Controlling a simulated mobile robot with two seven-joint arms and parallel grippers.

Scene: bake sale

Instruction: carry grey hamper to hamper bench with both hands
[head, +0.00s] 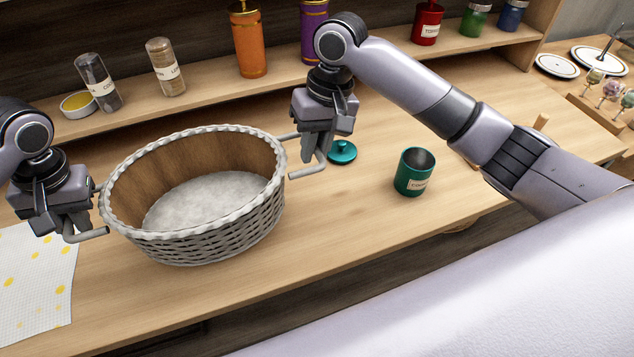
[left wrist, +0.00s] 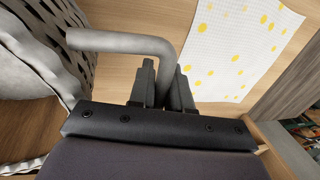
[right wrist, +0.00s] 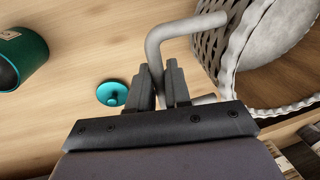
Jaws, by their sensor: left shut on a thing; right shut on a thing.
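The grey hamper (head: 215,234) is an oval woven basket with a pale braided rim and an empty, light-coloured floor. It is at or just above the wooden counter; I cannot tell whether it touches. My left gripper (head: 77,222) is shut on the grey bar handle at its left end, and the handle shows between the fingers in the left wrist view (left wrist: 135,42). My right gripper (head: 316,160) is shut on the handle at the right end, also seen in the right wrist view (right wrist: 155,55). The hamper bench cannot be made out.
A green canister (head: 414,172) and a teal lid (head: 342,152) are on the counter right of the hamper. A yellow-dotted cloth (head: 38,285) lies at left. A shelf behind holds jars (head: 165,68) and an orange bottle (head: 248,42). Plates (head: 598,60) are at far right.

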